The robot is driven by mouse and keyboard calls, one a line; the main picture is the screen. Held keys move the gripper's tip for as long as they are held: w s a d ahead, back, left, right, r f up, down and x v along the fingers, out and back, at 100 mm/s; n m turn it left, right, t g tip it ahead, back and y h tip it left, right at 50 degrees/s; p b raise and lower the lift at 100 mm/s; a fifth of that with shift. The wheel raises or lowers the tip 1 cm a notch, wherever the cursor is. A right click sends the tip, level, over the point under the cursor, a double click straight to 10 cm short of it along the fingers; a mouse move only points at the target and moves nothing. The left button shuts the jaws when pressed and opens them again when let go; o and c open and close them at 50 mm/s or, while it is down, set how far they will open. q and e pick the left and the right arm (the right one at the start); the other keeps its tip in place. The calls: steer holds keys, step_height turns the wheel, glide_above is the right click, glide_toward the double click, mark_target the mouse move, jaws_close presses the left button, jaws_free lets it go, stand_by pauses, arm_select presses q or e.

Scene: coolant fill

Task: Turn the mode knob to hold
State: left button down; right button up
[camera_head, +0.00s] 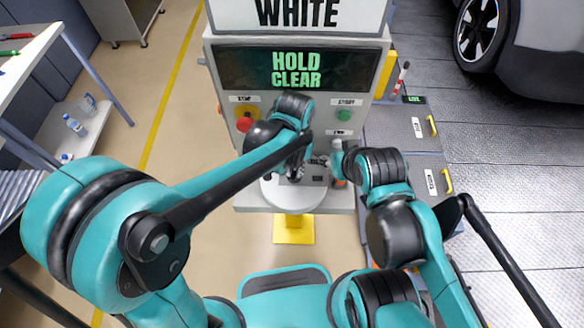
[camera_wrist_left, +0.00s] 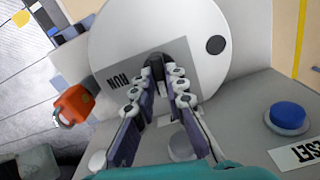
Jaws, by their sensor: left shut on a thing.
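The mode knob (camera_wrist_left: 153,62) is a dark piece on a grey plate marked RUN (camera_wrist_left: 118,78), seen in the left wrist view. My left gripper (camera_wrist_left: 160,80) has its two fingers on either side of the knob and is shut on it. In the head view my left gripper (camera_head: 294,170) is at the low front of the white panel, mostly covered by its own wrist, and the knob is hidden. My right arm's end (camera_head: 338,158) is close to the right of it; its fingers are not clear.
The panel's display (camera_head: 296,69) reads HOLD CLEAR. A red button (camera_head: 244,124) and a green button (camera_head: 341,116) sit below it. A blue button (camera_wrist_left: 287,117) marked RESET and an orange object (camera_wrist_left: 75,104) flank the white disc (camera_wrist_left: 118,35). A car (camera_head: 540,50) stands right.

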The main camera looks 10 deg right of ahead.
arm_select(q)
steer(key=shift+n, duration=0.9)
steer(key=c, duration=1.5)
jaws_free()
steer(key=shift+c, duration=0.2)
step_height(320, 180, up, 12)
